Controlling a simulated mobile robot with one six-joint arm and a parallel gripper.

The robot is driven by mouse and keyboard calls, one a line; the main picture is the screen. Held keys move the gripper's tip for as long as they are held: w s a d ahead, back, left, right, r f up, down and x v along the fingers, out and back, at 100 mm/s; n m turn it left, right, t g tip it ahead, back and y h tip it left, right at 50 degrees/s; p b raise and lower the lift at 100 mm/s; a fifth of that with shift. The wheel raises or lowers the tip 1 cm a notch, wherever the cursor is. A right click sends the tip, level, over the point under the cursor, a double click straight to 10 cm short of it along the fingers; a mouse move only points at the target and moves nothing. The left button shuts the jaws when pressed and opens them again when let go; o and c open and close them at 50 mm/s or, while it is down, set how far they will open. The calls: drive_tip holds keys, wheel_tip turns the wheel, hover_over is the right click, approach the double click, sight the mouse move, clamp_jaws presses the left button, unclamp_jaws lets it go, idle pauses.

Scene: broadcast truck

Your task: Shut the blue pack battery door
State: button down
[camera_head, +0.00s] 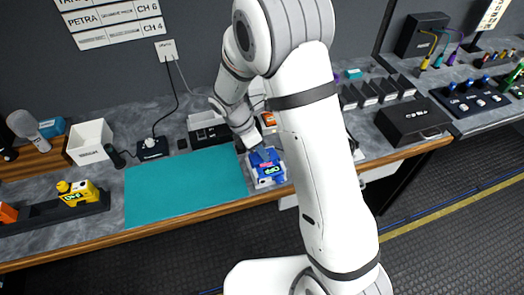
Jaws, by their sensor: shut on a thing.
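The blue pack (265,158) sits in a pale cradle (281,181) at the right end of the teal mat, near the bench's front edge. It has a green and yellow label and a small pink mark. My gripper (257,151) comes down from above at the pack's far side and is shut on a part of it, apparently the battery door. The fingertips and the door are too small and too covered to tell how far open the door is.
A yellow pack (79,193) stands in a dark rack (60,213) at left. A white bin (90,141), a charger puck (152,147) and a microphone (27,127) stand behind. A black case (413,122) is at right. The teal mat (185,185) is clear.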

drive_tip(key=b, duration=0.1)
drive_tip(key=f+t+b, duration=0.1)
drive_tip(key=b, duration=0.1)
drive_tip(key=shift+s+d+f, duration=0.1)
drive_tip(key=shift+s+f, duration=0.05)
drive_tip(key=shift+s, duration=0.15)
drive_tip(key=t+b, duration=0.2)
drive_tip(key=b, duration=0.1)
drive_tip(key=shift+s+f+m+y, duration=0.15)
drive_tip(key=shift+s+m+y, duration=0.15)
drive_tip(key=c, duration=1.6)
unclamp_jaws()
